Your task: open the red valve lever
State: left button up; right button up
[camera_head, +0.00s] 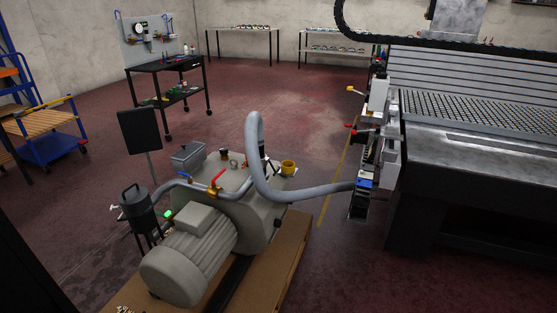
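A small red valve lever (218,176) sits on a brass valve body (214,190) in the head view, left of centre. The valve is in line with a grey pipe (180,183) on top of a grey vacuum pump. The lever slants up and to the right from the valve, at an angle across the pipe. Neither of my grippers is in view, and nothing is seen touching the lever.
The pump motor (190,262) stands on a wooden base (290,262). A thick grey hose (310,193) loops from the pump to the grid table (455,158) at right. A dark panel (139,130) and a dark canister (140,208) stand left of the valve.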

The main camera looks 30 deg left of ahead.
aim_at(215, 178)
jog(key=z, duration=0.15)
jog(key=i, duration=1.25)
jog(key=u, duration=0.65)
jog(key=i, duration=1.15)
jog(key=u, duration=0.55)
